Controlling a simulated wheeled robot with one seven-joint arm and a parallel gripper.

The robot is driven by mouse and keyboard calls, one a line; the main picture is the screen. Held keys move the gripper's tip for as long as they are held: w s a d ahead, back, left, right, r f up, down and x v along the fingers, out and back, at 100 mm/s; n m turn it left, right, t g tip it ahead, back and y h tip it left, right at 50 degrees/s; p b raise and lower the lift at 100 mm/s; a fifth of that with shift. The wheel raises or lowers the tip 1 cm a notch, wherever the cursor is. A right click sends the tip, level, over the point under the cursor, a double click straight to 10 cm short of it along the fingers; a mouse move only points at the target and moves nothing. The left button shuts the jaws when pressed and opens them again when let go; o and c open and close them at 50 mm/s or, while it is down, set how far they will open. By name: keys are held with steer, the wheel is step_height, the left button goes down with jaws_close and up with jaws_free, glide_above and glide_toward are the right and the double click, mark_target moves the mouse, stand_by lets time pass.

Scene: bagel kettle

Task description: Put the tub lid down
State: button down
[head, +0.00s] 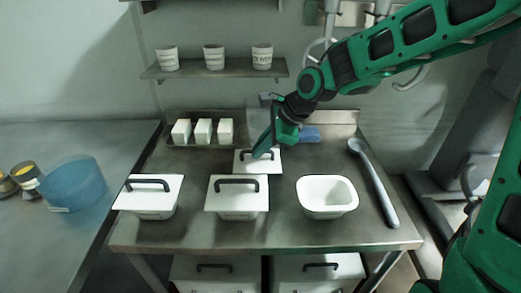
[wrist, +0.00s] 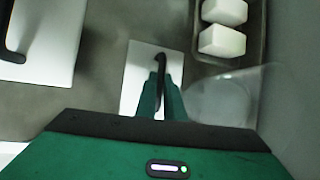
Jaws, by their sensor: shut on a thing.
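The tub lid (head: 242,166) is a white rectangular lid with a dark bar handle, at the back middle of the metal table. It also shows in the wrist view (wrist: 134,72). My gripper (head: 264,154) is shut on its handle, and the wrist view shows the two green fingers (wrist: 161,98) on either side of the dark handle. The lid looks level, on or just above the table; I cannot tell which. An open white tub (head: 328,211) without a lid stands at the front right. Two lidded white tubs, at the left (head: 148,208) and in the middle (head: 237,209), stand in front.
A tray with white blocks (head: 203,131) lies behind, left of the lid. A long grey ladle (head: 374,184) lies at the right. A clear container (head: 255,116) and a blue thing (head: 309,134) are near my gripper. Bare table (head: 180,160) shows left of the lid.

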steer(key=shift+f, duration=0.3)
steer(key=shift+f, duration=0.1)
steer(key=c, duration=2.2)
jaws_free()
steer(key=shift+o, duration=0.2)
steer(key=v, duration=1.2)
steer(key=shift+d, duration=0.1)
